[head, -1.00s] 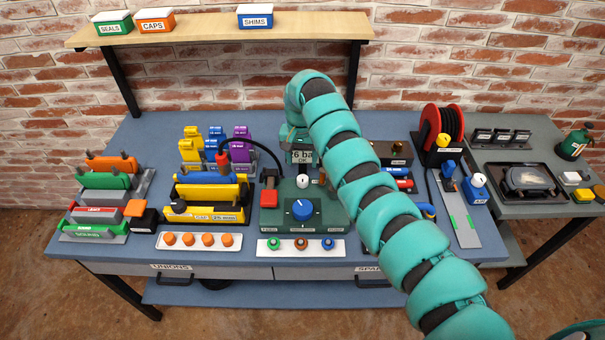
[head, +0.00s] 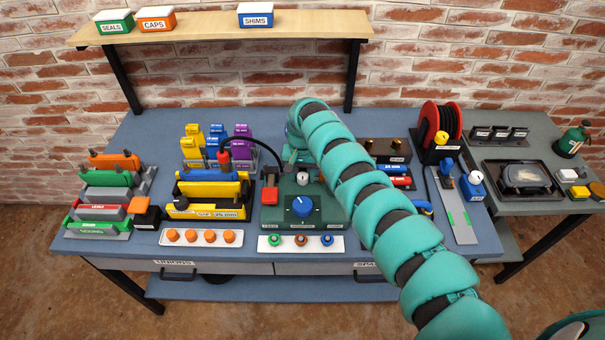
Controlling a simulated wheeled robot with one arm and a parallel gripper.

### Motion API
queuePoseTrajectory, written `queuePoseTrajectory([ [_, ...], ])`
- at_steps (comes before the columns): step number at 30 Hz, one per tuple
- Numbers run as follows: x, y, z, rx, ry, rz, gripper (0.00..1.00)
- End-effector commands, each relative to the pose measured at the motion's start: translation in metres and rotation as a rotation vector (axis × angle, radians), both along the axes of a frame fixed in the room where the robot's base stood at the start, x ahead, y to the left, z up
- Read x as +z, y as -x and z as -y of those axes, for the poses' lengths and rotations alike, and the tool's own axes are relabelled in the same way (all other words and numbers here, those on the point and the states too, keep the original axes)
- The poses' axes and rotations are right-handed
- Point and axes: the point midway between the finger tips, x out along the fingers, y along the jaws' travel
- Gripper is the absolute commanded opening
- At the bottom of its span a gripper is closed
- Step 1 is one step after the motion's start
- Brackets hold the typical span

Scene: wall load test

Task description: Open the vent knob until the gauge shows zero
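A green test unit (head: 326,216) stands at the middle front of the bench. It carries a large blue knob (head: 302,206) with a pale pointer mark, a small white knob (head: 303,178) behind it and a red block (head: 270,196) on its left. Its labels are too small to read, so I cannot tell which knob is the vent. The gauge display is hidden behind my arm. My gripper (head: 293,156) is at the end of the teal arm, behind the white knob and apart from the blue knob. Its fingers are mostly hidden.
A white tray (head: 341,241) with three coloured knobs lies in front of the unit. A red hose reel (head: 426,122) stands right. A wooden shelf (head: 205,27) overhangs the back.

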Motion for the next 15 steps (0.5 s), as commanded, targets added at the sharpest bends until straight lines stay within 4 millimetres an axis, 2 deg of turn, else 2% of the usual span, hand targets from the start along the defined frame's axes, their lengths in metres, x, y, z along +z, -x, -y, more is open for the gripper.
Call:
queuePoseTrajectory([
  [1, 0.0001, -0.0001, 0.0000, 0.000, 0.000, 0.000, 0.34],
  [5, 0.0001, -0.0001, 0.0001, 0.000, 0.000, 0.000, 0.09],
  [15, -0.0006, -0.0002, 0.0006, 0.041, 0.000, 0.000, 0.09],
])
